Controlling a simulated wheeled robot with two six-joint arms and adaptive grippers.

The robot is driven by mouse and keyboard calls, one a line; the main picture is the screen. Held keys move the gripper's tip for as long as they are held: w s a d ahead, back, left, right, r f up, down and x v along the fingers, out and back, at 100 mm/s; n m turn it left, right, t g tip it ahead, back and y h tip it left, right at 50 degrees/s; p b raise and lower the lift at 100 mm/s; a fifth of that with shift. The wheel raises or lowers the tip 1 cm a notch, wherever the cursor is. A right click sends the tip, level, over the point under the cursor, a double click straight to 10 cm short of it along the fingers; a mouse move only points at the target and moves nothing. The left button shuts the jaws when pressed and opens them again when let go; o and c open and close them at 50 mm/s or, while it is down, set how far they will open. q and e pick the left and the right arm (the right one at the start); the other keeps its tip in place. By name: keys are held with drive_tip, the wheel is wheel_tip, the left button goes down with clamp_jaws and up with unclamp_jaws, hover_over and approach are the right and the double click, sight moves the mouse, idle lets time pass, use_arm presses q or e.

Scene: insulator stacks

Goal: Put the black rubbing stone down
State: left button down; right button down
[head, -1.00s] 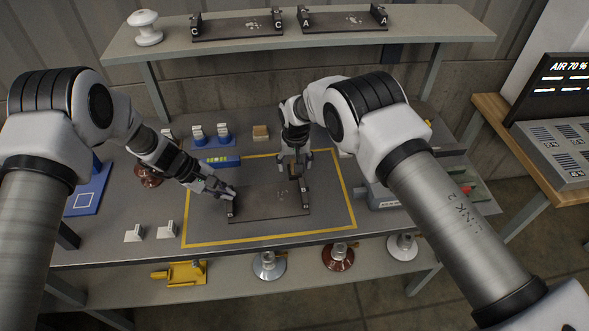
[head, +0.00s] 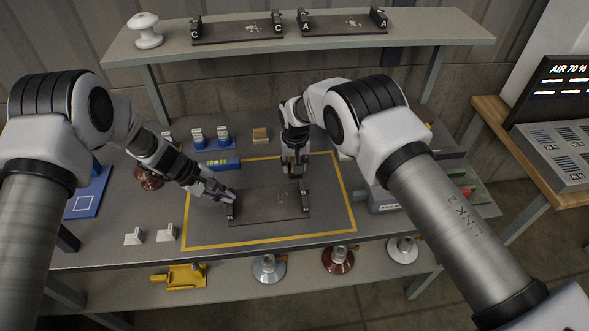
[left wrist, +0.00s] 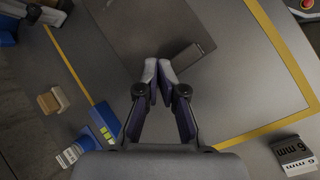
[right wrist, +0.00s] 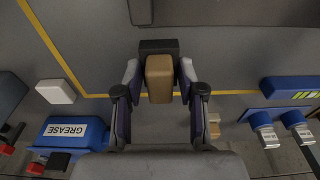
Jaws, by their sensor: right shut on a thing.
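My right gripper (right wrist: 159,80) is shut on a block with a tan body (right wrist: 159,80) and a black end, the black rubbing stone (right wrist: 158,46). In the head view my right gripper (head: 295,173) is just behind the far edge of the dark plate (head: 268,205), by its right part. Whether the stone touches anything below cannot be told. My left gripper (head: 231,194) is beside the plate's left upright end. In the left wrist view its fingertips (left wrist: 158,70) are together, next to the upright (left wrist: 193,57), with nothing visible between them.
A yellow line (head: 345,190) frames the work area. A tan block (head: 260,133) and a blue holder (head: 214,139) stand behind it. White wedges (head: 133,235) are at the front left. A blue grease container (right wrist: 72,132) shows in the right wrist view.

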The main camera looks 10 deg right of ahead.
sight(316, 181)
wheel_tip(316, 181, up, 8)
drive_tip(key=shift+f, duration=0.1)
drive_tip(key=shift+s+f, duration=0.1)
drive_tip(key=shift+f, duration=0.15)
drive_tip(key=s+d, duration=0.3)
drive_tip(key=d, duration=0.3)
wheel_tip(316, 181, down, 9)
drive_tip(key=shift+w, duration=0.1)
drive_tip(key=shift+f, duration=0.2)
drive_tip(key=c, duration=0.7)
unclamp_jaws()
drive_tip(key=shift+r, duration=0.1)
